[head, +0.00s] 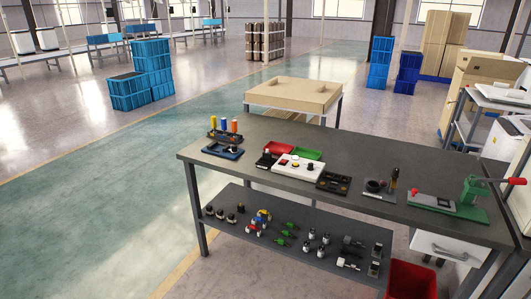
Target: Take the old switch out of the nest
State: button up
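A grey workbench (385,157) stands in front of me with small fixtures and parts on it. A white box (297,166) with a dark button and a red button lies near its middle. A black part with a red spot (265,159) stands just left of the box. To the right is a dark tray-like fixture (333,183) with small parts in it. A blue-based fixture (222,150) lies at the left end. I cannot tell which of these is the nest or the old switch. My gripper is not in view.
Red (278,148) and green (307,154) trays lie behind the white box. A green hand press (472,196) stands at the bench's right end. The lower shelf (330,222) holds several small parts. A red bin (411,280) stands below. Open floor (110,205) lies left.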

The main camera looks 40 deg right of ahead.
aim_at(267, 157)
jog(key=u, duration=0.2)
jog(key=i, duration=1)
jog(key=u, duration=0.5)
